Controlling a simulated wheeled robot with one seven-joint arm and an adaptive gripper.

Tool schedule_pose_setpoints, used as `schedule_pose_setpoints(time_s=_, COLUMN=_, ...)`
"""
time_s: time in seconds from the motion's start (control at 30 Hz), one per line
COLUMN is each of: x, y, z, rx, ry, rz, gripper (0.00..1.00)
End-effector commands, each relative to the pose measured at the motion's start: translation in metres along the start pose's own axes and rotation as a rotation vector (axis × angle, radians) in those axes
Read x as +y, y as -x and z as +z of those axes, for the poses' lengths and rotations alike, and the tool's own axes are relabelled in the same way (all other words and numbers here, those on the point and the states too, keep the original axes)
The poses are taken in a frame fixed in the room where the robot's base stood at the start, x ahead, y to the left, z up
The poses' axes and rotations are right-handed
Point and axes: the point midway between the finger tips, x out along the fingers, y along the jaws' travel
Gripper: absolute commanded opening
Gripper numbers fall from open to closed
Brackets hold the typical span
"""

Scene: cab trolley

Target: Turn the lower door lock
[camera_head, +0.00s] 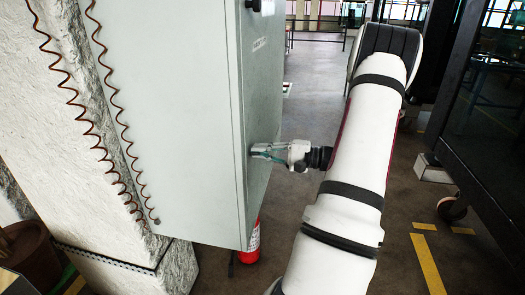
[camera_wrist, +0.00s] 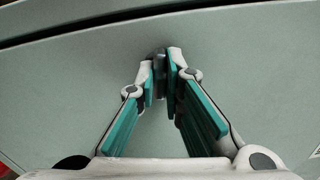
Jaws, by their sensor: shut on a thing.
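The lower door lock (camera_wrist: 159,62) is a small dark piece on the pale grey-green cabinet door (camera_wrist: 240,60). In the wrist view my gripper (camera_wrist: 160,80) has its fingertips closed on either side of the lock, against the door face. The fingers hide most of the lock. In the head view my gripper (camera_head: 255,150) reaches from the right to the lower part of the cabinet's door side (camera_head: 262,100); the lock is hidden there by the fingers. A dark upper lock (camera_head: 254,5) shows near the top of the cabinet edge.
A red fire extinguisher (camera_head: 250,243) stands on the floor below the cabinet. A dark wheeled trolley (camera_head: 480,130) stands at the right. Coiled wires (camera_head: 75,100) hang at the left by a stone-like pillar (camera_head: 40,130). Open floor (camera_head: 310,80) lies behind.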

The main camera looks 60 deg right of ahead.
Motion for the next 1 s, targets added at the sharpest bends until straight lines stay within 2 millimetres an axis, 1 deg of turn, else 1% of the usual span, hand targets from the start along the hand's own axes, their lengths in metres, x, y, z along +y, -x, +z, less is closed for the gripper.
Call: schedule_pose_setpoints(time_s=1.0, x=-0.0001, y=0.001, z=0.001, rx=0.001, ry=-0.952, rz=0.003, gripper=0.0)
